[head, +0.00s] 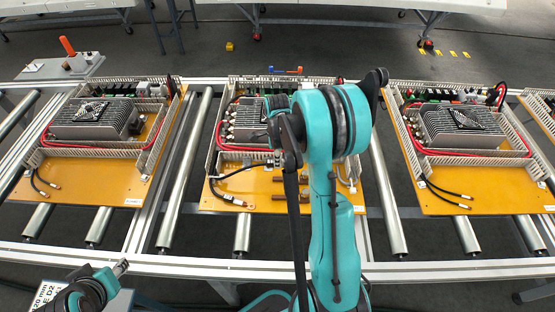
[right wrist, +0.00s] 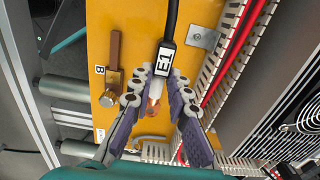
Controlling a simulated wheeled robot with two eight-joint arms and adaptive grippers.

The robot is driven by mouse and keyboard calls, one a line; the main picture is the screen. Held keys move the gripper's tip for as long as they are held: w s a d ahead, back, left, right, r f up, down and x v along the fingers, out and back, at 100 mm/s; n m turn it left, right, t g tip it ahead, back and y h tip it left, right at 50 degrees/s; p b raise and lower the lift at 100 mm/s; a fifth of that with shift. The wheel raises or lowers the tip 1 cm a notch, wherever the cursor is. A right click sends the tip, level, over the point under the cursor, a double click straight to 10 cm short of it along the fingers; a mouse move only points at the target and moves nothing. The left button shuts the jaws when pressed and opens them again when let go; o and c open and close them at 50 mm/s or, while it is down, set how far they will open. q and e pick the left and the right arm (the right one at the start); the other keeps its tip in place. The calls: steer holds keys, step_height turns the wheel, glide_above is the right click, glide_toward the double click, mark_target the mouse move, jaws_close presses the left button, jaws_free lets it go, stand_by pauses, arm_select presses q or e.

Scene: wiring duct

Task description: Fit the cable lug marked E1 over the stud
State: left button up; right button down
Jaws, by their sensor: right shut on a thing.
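The cable lug marked E1 (right wrist: 155,92) shows in the right wrist view, at the end of a black cable (right wrist: 171,25) with a white E1 label (right wrist: 165,60). My right gripper (right wrist: 158,84) is shut on it, one purple-grey finger on each side. In the head view my own right arm hides this gripper and the lug. The lug is over the yellow board (right wrist: 94,35); a small copper-coloured patch (right wrist: 151,138) shows beyond it between the fingers. I cannot make out the stud for certain. Part of my left arm's end (head: 120,268) shows at the lower left of the head view; its jaws are unclear.
A copper bar (right wrist: 114,50) marked B, with a round brass end, lies left of the lug. A slotted duct (right wrist: 222,60) with red cable stands close on the right. Similar boards (head: 90,185) (head: 480,200) flank the middle one on the roller line.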

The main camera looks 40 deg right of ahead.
steer(key=shift+f+b, duration=2.4)
steer(key=shift+f, duration=0.5)
steer(key=shift+f+b, duration=0.8)
steer(key=shift+b, duration=0.1)
steer(key=shift+f+b, duration=0.1)
steer(key=shift+b, duration=0.25)
stand_by(0.6)
steer(key=c, duration=1.4)
jaws_free()
steer(key=shift+o, duration=0.2)
